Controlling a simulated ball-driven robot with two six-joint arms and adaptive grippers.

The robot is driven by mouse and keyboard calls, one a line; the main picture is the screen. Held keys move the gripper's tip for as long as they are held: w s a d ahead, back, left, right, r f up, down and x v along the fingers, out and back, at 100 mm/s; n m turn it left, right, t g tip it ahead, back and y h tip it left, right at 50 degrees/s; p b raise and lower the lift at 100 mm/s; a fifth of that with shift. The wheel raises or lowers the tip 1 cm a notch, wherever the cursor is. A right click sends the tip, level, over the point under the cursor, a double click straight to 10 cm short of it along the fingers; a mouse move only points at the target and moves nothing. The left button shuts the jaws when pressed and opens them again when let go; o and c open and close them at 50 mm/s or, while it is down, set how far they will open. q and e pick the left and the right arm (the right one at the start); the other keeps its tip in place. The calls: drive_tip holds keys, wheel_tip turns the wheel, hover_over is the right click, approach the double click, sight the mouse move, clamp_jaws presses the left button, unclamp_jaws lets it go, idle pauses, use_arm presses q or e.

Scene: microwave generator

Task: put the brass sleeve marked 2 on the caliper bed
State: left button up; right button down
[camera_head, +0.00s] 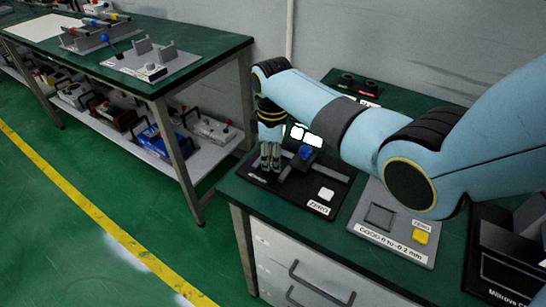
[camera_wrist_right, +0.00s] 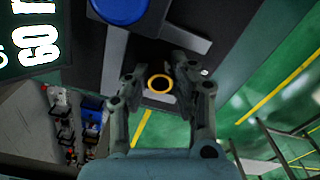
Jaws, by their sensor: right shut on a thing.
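The caliper bed is a black base (camera_head: 316,207) with a grey rail, a blue knob (camera_head: 305,152), a lit display (camera_head: 306,136) and a white ZERO button (camera_head: 326,194). My right gripper (camera_head: 270,158) points down over the left end of the rail. In the right wrist view its fingers (camera_wrist_right: 159,80) are shut on the brass sleeve (camera_wrist_right: 159,84), which shows as a ring seen end-on. Its mark cannot be read. I cannot tell whether it touches the bed. The blue knob (camera_wrist_right: 120,8) and display (camera_wrist_right: 35,38) also show there. My left gripper is not in view.
A grey plate (camera_head: 385,236) with a square pad and yellow button stands right of the caliper. A black device (camera_head: 510,250) is at the far right. Another bench (camera_head: 150,72) with fixtures stands at left, across a floor gap. My right arm hangs over the bench.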

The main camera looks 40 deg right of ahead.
drive_tip(key=shift+f, duration=0.15)
drive_tip(key=c, duration=1.4)
unclamp_jaws()
wheel_tip(320, 180, up, 12)
drive_tip(key=shift+r+p, duration=0.2)
drive_tip(key=shift+p, duration=0.15)
drive_tip(key=shift+f, duration=0.1)
